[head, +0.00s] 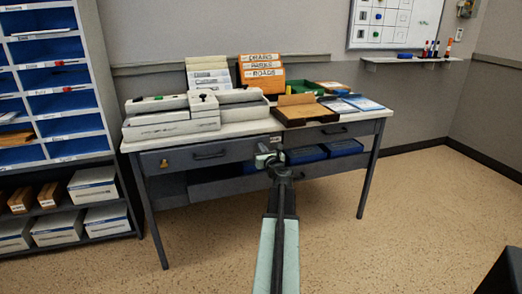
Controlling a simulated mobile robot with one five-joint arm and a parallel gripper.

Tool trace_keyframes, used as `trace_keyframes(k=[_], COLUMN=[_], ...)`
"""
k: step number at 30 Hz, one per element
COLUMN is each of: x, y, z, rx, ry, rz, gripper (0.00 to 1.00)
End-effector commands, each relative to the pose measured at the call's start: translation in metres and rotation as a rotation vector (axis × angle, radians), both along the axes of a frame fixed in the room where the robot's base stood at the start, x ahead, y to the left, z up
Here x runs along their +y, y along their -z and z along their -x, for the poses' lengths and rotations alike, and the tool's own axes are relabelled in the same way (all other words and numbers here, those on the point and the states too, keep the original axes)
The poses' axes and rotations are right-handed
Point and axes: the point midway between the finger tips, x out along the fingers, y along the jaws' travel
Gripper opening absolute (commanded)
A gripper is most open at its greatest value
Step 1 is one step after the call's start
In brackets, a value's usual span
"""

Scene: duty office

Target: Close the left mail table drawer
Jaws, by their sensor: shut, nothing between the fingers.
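The mail table (228,137) stands against the wall with a pale top and dark grey legs. The left drawer (235,160) has a dark grey front with a black bar handle (209,155) and a small brass-coloured piece near its left end. From this angle I cannot tell how far its front stands out from the table. My gripper (267,157) is shut and empty, in front of the left drawer's right end. It overlaps that end in the picture; I cannot tell whether it touches. My arm hides part of the table's middle.
The right drawer (318,135) looks flush. Grey trays (170,127), orange files (262,72) and an open brown box (302,113) stand on top. Blue bins (305,155) sit below at right. A shelf unit (98,80) stands close at left.

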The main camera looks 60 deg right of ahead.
Motion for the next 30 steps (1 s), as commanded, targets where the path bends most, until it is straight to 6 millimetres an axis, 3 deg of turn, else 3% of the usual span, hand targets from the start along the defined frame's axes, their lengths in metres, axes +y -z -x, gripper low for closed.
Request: trace_keyframes(k=[8,17,26,30], x=[-0.004,-0.034,-0.035,-0.026], y=[0.000,0.000,-0.002,-0.002], z=[-0.005,-0.039,-0.040,-0.035], rx=[0.000,-0.001,-0.004,-0.003], ry=[-0.001,0.000,0.003,0.002], rz=[0.000,-0.001,-0.002,-0.001], gripper=[0.00,0.00,0.00,0.00])
